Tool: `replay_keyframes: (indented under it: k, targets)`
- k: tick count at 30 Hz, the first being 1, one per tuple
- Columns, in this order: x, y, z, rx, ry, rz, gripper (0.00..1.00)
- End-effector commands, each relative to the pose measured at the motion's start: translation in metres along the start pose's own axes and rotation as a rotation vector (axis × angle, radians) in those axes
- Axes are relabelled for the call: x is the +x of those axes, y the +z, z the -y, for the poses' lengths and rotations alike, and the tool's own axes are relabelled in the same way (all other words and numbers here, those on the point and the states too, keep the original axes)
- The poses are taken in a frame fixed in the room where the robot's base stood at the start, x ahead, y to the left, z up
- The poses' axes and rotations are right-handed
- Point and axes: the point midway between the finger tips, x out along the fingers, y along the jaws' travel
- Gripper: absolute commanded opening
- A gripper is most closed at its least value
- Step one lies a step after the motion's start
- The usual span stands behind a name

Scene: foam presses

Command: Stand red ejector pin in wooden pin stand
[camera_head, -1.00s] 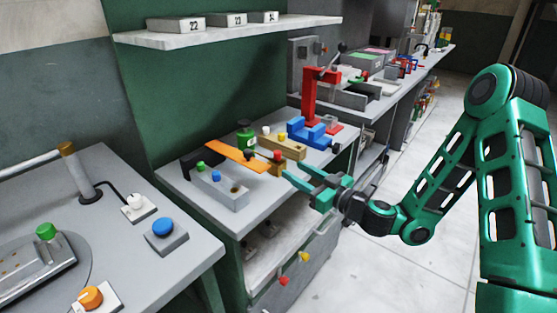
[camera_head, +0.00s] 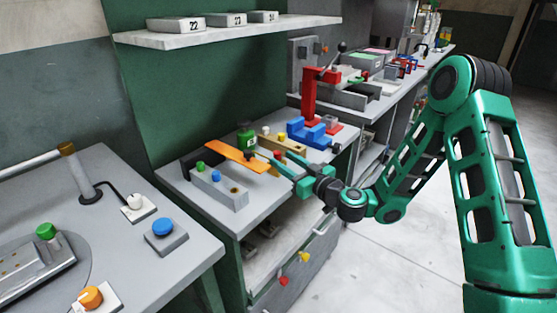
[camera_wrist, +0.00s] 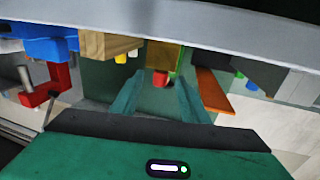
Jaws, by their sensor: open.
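The red ejector pin (camera_wrist: 160,78) shows its red head between my fingers in the wrist view, beside a small brown block (camera_wrist: 163,55). In the head view the red head (camera_head: 277,154) is small and partly hidden by my fingers. My gripper (camera_wrist: 160,88) is open, with one finger on each side of the red head and a gap visible. In the head view my gripper (camera_head: 281,162) reaches over the bench from the right. The wooden pin stand (camera_head: 294,147), a tan block with yellow and white pin heads, is just behind; it also shows in the wrist view (camera_wrist: 95,45).
A grey block (camera_head: 228,196) with green and blue heads stands at the front left. An orange strip (camera_head: 236,156) and a green bottle (camera_head: 246,137) are near the gripper. A blue fixture (camera_head: 313,134) and red press (camera_head: 310,95) stand behind.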

Motion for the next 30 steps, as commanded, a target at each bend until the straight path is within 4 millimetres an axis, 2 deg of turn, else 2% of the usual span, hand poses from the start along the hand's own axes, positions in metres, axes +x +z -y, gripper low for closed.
replay_keyframes:
  k: [3, 8, 17, 18, 23, 30]
  targets:
    - [0.018, -0.002, 0.002, -0.005, -0.002, -0.003, 0.41]
    - [0.035, -0.001, 0.001, -0.004, -0.001, -0.002, 0.41]
    - [0.041, 0.0, 0.001, 0.0, 0.0, 0.0, 0.41]
    - [0.04, 0.0, 0.001, 0.0, 0.0, 0.0, 0.39]
    - [0.04, 0.0, 0.001, 0.0, 0.0, 0.0, 0.0]
    - [0.04, 0.0, 0.001, 0.0, 0.0, 0.0, 0.0]
